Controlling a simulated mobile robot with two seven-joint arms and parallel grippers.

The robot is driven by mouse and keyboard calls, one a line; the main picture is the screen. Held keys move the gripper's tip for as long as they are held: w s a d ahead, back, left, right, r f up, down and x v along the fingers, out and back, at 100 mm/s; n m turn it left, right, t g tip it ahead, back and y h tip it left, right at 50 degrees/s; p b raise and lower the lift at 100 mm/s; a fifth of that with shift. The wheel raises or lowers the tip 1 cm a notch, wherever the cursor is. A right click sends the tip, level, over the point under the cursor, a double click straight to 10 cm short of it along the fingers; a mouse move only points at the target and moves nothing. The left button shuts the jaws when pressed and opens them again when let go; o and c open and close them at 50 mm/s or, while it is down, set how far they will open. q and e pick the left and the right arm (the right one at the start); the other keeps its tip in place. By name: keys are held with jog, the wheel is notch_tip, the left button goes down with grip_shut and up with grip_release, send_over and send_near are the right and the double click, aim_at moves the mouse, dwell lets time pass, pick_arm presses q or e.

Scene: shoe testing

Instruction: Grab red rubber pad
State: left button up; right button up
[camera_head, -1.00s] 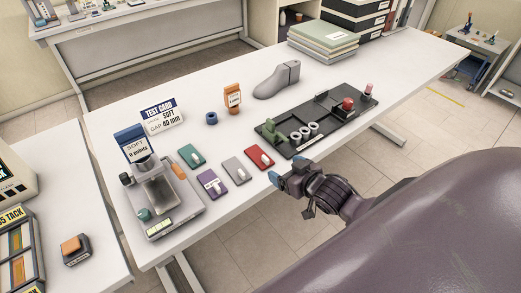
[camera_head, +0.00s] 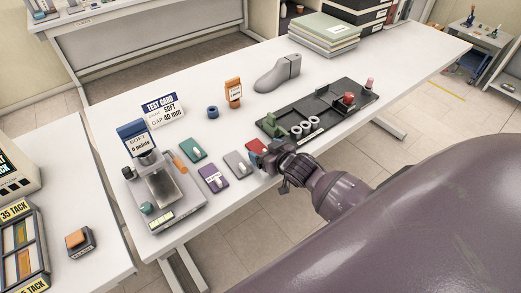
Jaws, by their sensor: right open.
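The red rubber pad (camera_head: 254,146) lies flat on the white table at the right end of a row of pads. My right gripper (camera_head: 266,161) is open at the pad's right and near side and hides part of it. I cannot tell whether the fingers touch it. Left of it lie a grey pad (camera_head: 236,161), a purple pad (camera_head: 212,178) and a green pad (camera_head: 192,149). My left gripper is not in view.
A black tray (camera_head: 335,108) with white rings and a red knob (camera_head: 348,98) stands just beyond my right gripper. A grey testing device (camera_head: 165,200) stands left of the pads. A grey shoe last (camera_head: 278,73) and an orange bottle (camera_head: 233,92) stand farther back.

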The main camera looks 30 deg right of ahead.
jog(key=shift+w+f, duration=0.1)
jog(key=shift+w, duration=0.1)
jog(key=shift+c, duration=0.2)
jog(key=c, duration=1)
